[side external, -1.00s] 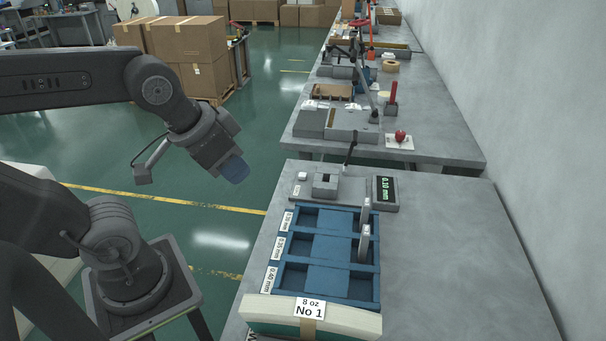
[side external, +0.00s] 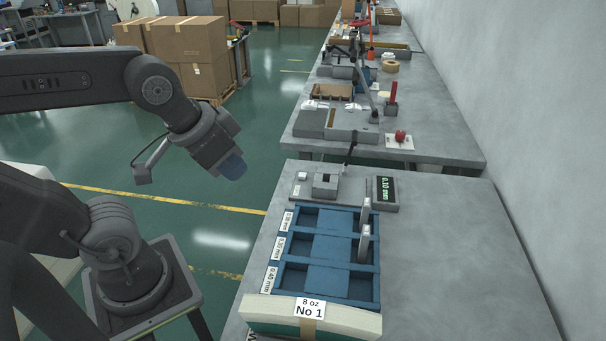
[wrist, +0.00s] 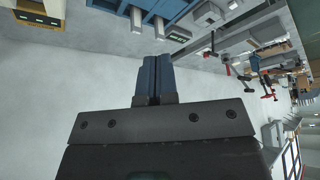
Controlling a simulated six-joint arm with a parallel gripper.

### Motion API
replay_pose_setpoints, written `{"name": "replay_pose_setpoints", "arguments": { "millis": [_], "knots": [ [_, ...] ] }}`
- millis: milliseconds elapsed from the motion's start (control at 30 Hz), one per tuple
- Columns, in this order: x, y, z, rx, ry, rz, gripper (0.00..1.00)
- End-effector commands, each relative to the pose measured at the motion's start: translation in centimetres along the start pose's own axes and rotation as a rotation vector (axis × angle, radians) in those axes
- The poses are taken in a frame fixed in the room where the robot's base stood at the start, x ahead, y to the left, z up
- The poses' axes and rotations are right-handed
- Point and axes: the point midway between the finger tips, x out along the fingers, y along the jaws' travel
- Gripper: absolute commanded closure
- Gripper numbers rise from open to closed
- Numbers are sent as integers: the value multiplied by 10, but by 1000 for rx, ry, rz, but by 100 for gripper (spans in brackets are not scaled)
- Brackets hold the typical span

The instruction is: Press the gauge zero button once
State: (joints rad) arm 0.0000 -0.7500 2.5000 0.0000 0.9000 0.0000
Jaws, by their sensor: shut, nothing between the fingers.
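The grey gauge (side external: 328,186) stands at the back of the near bench in the side external view. Its dark display (side external: 386,190) shows green digits that look like 0.10 mm. A small pale square (side external: 302,176) at the left end of the gauge base looks like the zero button. My gripper (side external: 233,168) is left of the bench, above the floor and clear of the gauge, its blue fingers pointing down to the right. In the wrist view its fingers (wrist: 157,62) are together and empty. The display (wrist: 176,34) shows just beyond them; the button is not clear there.
A blue tray (side external: 375,290) with labelled compartments lies in front of the gauge, with upright pale pieces (side external: 364,243) at its right side. A cream sleeve bundle (side external: 350,319) marked 8 oz No 1 lies at the front. The bench's right side is clear.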

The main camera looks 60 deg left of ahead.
Motion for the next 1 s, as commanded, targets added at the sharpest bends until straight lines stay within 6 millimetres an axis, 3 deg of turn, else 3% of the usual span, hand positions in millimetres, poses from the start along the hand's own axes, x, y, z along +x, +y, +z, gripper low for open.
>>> {"name": "replay_pose_setpoints", "arguments": {
  "millis": [767,867,1000],
  "knots": [
    [1,1,-2,-11,-3,8,100],
    [4,5,-11,-60,-16,42,100],
    [16,13,-39,-216,-48,142,100]
  ]
}}
